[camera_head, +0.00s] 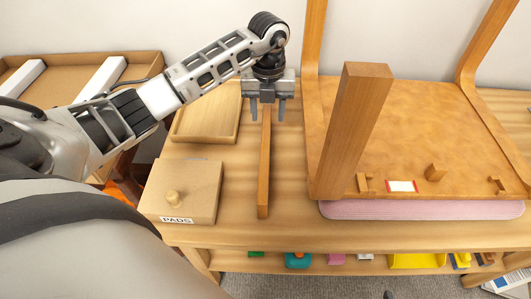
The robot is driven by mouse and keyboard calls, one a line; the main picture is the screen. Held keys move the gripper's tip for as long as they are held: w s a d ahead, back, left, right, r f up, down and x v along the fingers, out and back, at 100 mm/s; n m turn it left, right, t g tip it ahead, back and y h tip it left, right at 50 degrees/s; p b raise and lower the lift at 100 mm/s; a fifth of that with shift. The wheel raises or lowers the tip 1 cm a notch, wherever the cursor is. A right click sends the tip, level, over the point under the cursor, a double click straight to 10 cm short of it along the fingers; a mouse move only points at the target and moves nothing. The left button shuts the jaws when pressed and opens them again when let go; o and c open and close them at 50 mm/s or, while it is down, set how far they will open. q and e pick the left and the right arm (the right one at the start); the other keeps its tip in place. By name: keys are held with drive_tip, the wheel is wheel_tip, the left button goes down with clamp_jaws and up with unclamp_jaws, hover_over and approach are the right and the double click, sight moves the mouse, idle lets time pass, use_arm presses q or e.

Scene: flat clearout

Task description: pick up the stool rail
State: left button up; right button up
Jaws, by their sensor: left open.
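The stool rail (264,165) looks like a long, narrow wooden bar lying on the wooden bench, pointing away from me. My left gripper (267,108) is over its far end, fingers pointing down, one on each side of the bar. The jaws are open. The gripper hides the bar's far tip, and I cannot tell whether the fingers touch it. To the right, a wooden stool or chair frame (413,115) rests on a pink cushion (420,209), with one thick leg (352,125) standing up close to the rail. My right gripper is not in view.
A box labelled PADS (183,191) with a round knob sits left of the rail. A shallow wooden tray (207,116) lies behind it. A cardboard box (148,63) stands at the far left. Several coloured items lie on the shelf below. Narrow bare bench strips flank the rail.

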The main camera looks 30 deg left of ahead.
sight(266, 126)
use_arm(q)
drive_tip(key=shift+s+a+f+p, duration=0.1)
drive_tip(key=shift+f+p, duration=0.1)
drive_tip(key=shift+f, duration=1.4)
drive_tip(key=shift+s+f+p, duration=0.1)
drive_tip(key=shift+f+p, duration=0.05)
drive_tip(key=shift+f, duration=1.4)
drive_tip(key=shift+c, duration=0.3)
clamp_jaws()
